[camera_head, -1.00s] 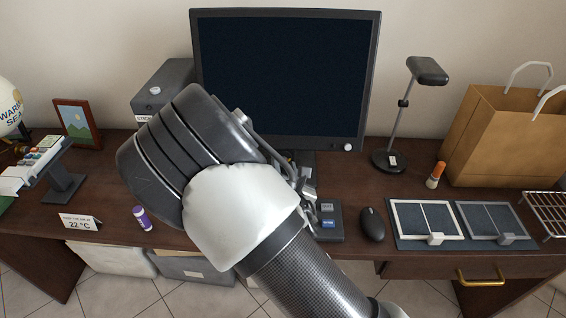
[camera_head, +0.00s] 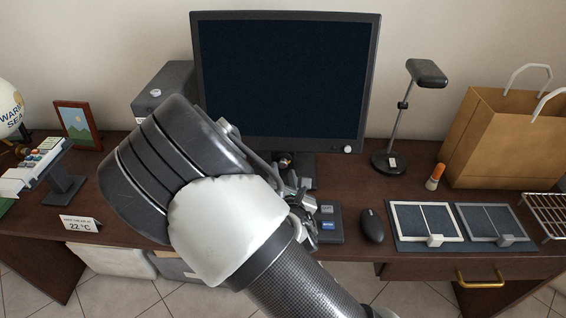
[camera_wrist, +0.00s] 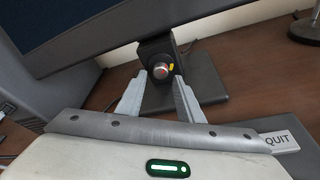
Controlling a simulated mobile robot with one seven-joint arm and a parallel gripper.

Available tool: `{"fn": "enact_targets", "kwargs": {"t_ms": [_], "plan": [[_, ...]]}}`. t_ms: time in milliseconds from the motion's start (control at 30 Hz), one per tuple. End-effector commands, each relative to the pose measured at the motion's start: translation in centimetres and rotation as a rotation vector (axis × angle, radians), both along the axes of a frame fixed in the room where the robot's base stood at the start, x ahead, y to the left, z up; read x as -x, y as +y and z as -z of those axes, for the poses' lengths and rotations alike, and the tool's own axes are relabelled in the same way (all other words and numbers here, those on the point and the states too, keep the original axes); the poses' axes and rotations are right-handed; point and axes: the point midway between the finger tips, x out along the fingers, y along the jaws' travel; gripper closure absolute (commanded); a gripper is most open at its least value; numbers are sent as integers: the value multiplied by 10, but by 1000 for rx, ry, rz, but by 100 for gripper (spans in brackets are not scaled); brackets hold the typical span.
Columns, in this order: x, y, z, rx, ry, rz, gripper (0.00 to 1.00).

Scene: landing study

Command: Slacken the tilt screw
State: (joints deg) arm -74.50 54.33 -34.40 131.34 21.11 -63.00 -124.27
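In the head view the screw (camera_head: 285,161) shows small under the monitor (camera_head: 285,75), partly behind my arm. My gripper (camera_wrist: 158,84) is open in the wrist view, its two grey fingers apart with nothing held. The fingertips point at the screw, one to each side and slightly below it. I cannot tell whether they touch it. In the head view my gripper (camera_head: 312,215) is mostly hidden by my wrist.
A keypad (camera_head: 329,225) lies close to my gripper; its QUIT key (camera_wrist: 279,141) shows in the wrist view. A mouse (camera_head: 372,226) and a lamp (camera_head: 390,162) stand to the right. A grey box (camera_head: 165,85) is behind my arm.

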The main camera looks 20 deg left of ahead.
Motion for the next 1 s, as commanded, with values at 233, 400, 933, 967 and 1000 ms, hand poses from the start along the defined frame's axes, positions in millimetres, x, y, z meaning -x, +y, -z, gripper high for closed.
{"fn": "enact_targets", "kwargs": {"t_ms": [233,400,933,967,1000], "plan": [[-5,1,0,-1,0,2,66],[-15,3,0,-1,0,1,66],[-24,5,0,0,0,1,85],[-24,5,0,0,0,1,90],[-24,5,0,0,0,1,97]]}}
